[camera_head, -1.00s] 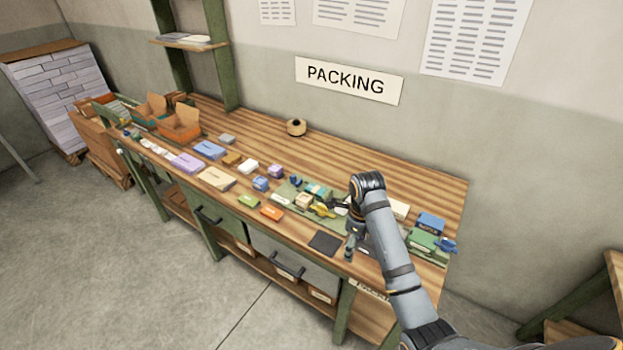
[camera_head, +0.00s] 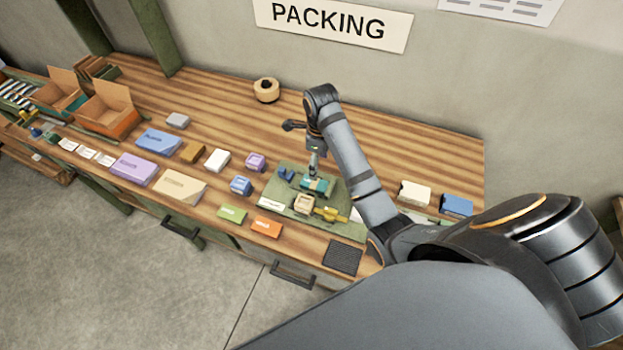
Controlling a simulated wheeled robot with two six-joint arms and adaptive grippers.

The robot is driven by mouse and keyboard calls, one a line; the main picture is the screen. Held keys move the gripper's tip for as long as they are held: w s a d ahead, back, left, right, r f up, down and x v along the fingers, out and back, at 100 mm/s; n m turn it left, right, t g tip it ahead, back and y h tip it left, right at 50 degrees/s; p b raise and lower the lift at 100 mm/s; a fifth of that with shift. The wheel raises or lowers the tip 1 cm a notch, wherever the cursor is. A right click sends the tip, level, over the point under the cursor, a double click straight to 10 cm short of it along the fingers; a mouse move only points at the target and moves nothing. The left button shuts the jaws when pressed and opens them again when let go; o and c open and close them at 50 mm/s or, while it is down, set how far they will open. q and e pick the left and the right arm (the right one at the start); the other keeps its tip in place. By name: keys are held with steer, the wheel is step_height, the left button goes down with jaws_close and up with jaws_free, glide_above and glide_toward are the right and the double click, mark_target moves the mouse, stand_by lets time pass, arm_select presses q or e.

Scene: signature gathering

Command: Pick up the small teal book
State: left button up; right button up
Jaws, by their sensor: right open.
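The small teal book (camera_head: 318,187) lies on a green mat (camera_head: 343,223) on the wooden packing bench. My right arm comes in from the right, and its gripper (camera_head: 314,172) points down at the teal book from just above its back part. The right gripper is open; its fingers are small here, and I cannot tell whether they touch the book. They hide a little of the book's far side. My left gripper is not in view.
Beside the teal book are a beige box (camera_head: 304,205), a yellow item (camera_head: 331,214) and a small blue item (camera_head: 285,174). Boxes and books line the bench's left. A tape roll (camera_head: 266,90) stands at the back. The bench behind the mat is mostly clear.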

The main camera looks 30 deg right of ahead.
mark_target(316, 184)
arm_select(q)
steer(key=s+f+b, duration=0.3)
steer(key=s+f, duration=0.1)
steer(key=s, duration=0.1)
arm_select(e)
steer(key=f, duration=0.3)
steer(key=shift+s+f, duration=0.15)
steer(key=shift+s, duration=0.25)
steer(key=shift+w+a+f+b, duration=0.1)
steer(key=shift+w+f+b, duration=0.15)
steer(key=shift+f, duration=0.2)
steer(key=shift+w+f+b, duration=0.15)
steer(key=shift+f+b, duration=0.15)
steer(key=shift+f, duration=0.1)
steer(key=shift+w+f, duration=0.4)
steer(key=f+b, duration=0.2)
steer(key=b, duration=0.1)
steer(key=shift+s+a, duration=0.15)
steer(key=shift+s, duration=0.2)
steer(key=shift+w+f, duration=0.25)
steer(key=shift+f, duration=1)
steer(key=shift+r, duration=0.1)
steer(key=shift+c, duration=0.6)
steer(key=shift+s, duration=0.1)
steer(key=c, duration=0.9)
steer(key=shift+c, duration=1)
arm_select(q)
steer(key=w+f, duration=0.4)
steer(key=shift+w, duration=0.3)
